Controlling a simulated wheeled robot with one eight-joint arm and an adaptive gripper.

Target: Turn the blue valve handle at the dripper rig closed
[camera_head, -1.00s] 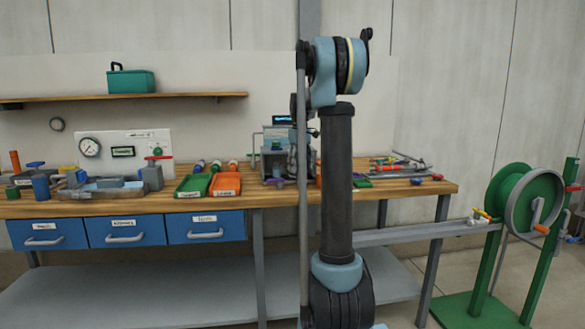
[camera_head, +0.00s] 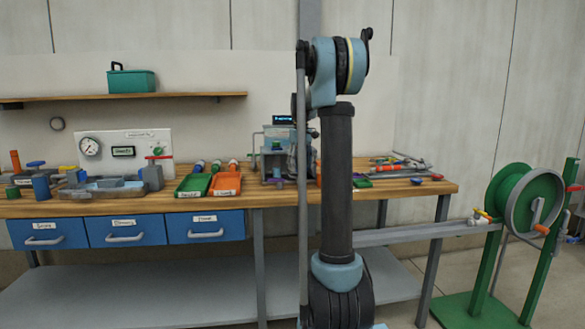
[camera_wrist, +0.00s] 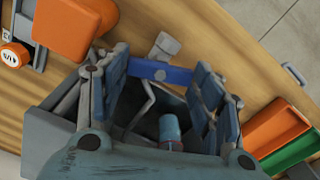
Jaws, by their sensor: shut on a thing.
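In the wrist view the blue valve handle (camera_wrist: 165,73) is a flat bar with a dark round mark near its middle. It lies across the gap between the fingers of my gripper (camera_wrist: 162,80), which is shut on it. A blue-grey cylinder (camera_wrist: 170,128) stands nearer the wrist, between the fingers. In the head view what looks like the dripper rig (camera_head: 278,160) stands on the bench, partly hidden behind my arm. The handle and my fingertips cannot be made out there.
Green (camera_head: 194,185) and orange (camera_head: 226,184) trays sit left of the rig; trays also show at the wrist view's lower right. An orange block (camera_wrist: 75,25) is near the fingers at upper left. A hose reel (camera_head: 526,200) stands right of the bench.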

